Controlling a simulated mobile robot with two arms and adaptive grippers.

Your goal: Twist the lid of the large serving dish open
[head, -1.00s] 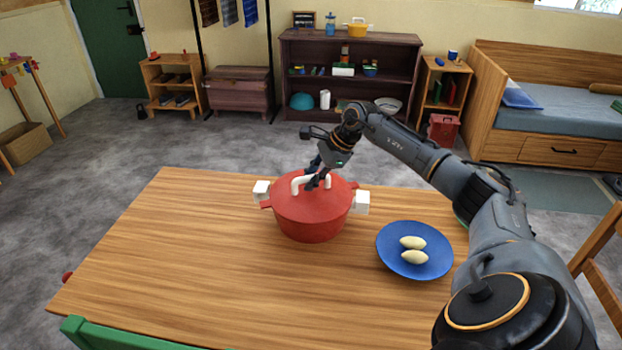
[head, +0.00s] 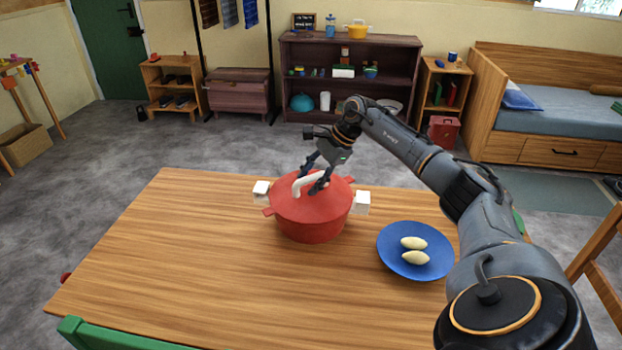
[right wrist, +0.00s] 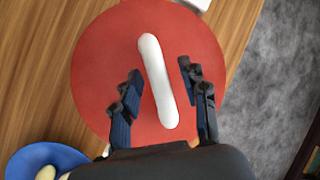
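The large serving dish (head: 308,229) is a red round pot with white side handles, standing at the table's far side. Its red lid (head: 311,207) rests on top and carries a white bar handle (head: 305,182). The lid's small tabs sit turned away from the dish's white side handles. My right gripper (head: 312,178) is over the lid, at the bar. In the right wrist view, my right gripper (right wrist: 159,70) has its fingers apart on either side of the bar (right wrist: 158,82), with gaps on both sides. My left gripper is out of view.
A blue plate (head: 400,268) with two pale oval items (head: 414,250) lies right of the dish. The wooden table (head: 190,270) is clear at left and in front. A green chair back (head: 120,335) is at the near edge, and a wooden chair (head: 600,270) at right.

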